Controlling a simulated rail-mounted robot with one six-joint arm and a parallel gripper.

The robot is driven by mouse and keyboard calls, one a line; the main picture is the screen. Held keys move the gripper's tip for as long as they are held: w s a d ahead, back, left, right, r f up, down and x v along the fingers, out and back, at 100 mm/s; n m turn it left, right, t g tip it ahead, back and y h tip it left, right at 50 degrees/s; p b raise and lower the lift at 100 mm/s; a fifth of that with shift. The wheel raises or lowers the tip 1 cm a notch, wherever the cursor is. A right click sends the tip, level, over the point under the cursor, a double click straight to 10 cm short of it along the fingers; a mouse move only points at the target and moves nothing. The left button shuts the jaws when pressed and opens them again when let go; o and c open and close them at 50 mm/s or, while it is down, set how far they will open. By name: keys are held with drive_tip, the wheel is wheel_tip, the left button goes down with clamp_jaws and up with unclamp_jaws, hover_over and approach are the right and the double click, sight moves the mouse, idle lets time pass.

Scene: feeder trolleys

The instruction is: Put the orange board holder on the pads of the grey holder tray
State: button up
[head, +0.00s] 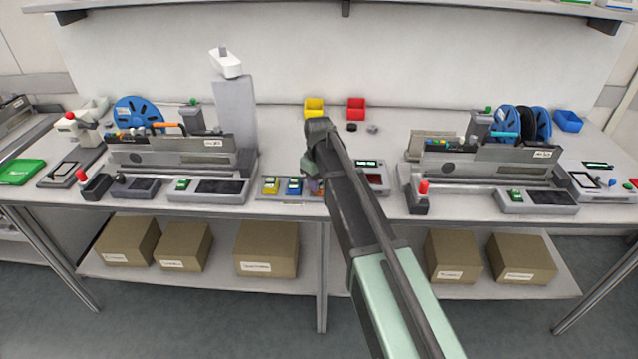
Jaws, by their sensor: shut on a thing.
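The grey holder tray (262,198) lies near the front edge of the bench, between the two feeder trolleys. A yellow holder (270,186) and a blue holder (294,186) stand on its left and middle parts. My gripper (314,185) is low over or at the tray's right end, mostly hidden behind my own arm. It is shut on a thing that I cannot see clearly. I cannot tell whether the held thing touches the tray's pads.
A grey device with a dark green display (370,177) stands close right of my arm. The left trolley (185,160) and right trolley (490,165) flank the tray. A yellow bin (315,108) and red bin (355,107) stand behind. Bench between bins and tray is largely clear.

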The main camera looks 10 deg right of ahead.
drive_tip(key=o, duration=0.9)
drive_tip(key=shift+o, duration=0.2)
wheel_tip(320, 180, up, 13)
drive_tip(key=p, duration=1.3)
drive_tip(key=s+m, duration=0.5)
drive_tip(key=s, duration=2.2)
drive_tip(key=shift+f+m, duration=0.35)
drive_tip(key=shift+m, duration=0.05)
